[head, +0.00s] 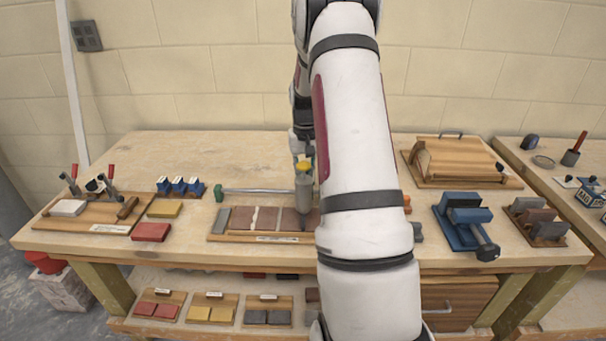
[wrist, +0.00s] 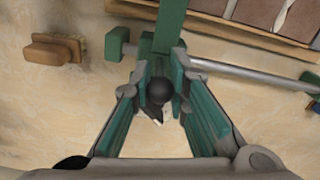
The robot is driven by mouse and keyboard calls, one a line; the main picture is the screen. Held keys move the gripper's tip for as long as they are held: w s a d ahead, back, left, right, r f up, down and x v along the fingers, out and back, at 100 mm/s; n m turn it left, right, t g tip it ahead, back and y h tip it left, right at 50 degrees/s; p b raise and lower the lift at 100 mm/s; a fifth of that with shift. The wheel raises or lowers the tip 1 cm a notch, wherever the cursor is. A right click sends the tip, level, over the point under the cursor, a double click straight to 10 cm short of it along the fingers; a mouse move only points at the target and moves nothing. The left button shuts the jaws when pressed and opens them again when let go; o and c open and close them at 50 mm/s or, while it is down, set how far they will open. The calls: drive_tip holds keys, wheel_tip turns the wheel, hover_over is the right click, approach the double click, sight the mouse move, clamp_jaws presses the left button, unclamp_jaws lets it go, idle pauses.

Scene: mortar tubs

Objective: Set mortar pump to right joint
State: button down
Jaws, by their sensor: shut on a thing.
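The mortar pump (head: 304,190), a grey cylinder with a yellow top and a dark tip, hangs roughly upright from my gripper (head: 302,155). In the head view its tip overlaps the right part of the brick board (head: 228,237), near a joint between brown bricks; I cannot tell its height or whether it touches. In the wrist view my gripper (wrist: 160,76) is shut, its green-padded fingers on either side of a dark round part of the pump (wrist: 158,90). My arm hides the board's right end. A pale mortar joint (head: 255,218) shows further left.
A bar clamp with a steel rod (head: 262,190) lies behind the board; its rod crosses the wrist view (wrist: 245,75). Blue blocks (head: 180,185) stand left, a blue vise (head: 464,220) right, and a wooden press board (head: 455,160) behind right. The back left table is clear.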

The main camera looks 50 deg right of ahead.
drive_tip(key=c, duration=1.5)
unclamp_jaws()
wheel_tip(320, 180, up, 12)
drive_tip(key=shift+r, duration=0.1)
drive_tip(key=s+a+r+n+t, duration=0.1)
drive_tip(key=s+a+r+n, duration=0.1)
drive_tip(key=a+r, duration=0.65)
drive_tip(key=s+a+r+n+t, duration=0.1)
drive_tip(key=s+a+r+n, duration=0.15)
drive_tip(key=a, duration=1.15)
drive_tip(key=s+a+n, duration=0.1)
drive_tip(key=s+a, duration=0.4)
drive_tip(key=s+a+f+n+t, duration=0.1)
drive_tip(key=s+a, duration=0.4)
drive_tip(key=s+a+f+n+t, duration=0.1)
drive_tip(key=s+a, duration=0.4)
drive_tip(key=shift+s+a+f+n, duration=0.15)
drive_tip(key=shift+s+a+n, duration=0.15)
drive_tip(key=shift+s+n, duration=0.05)
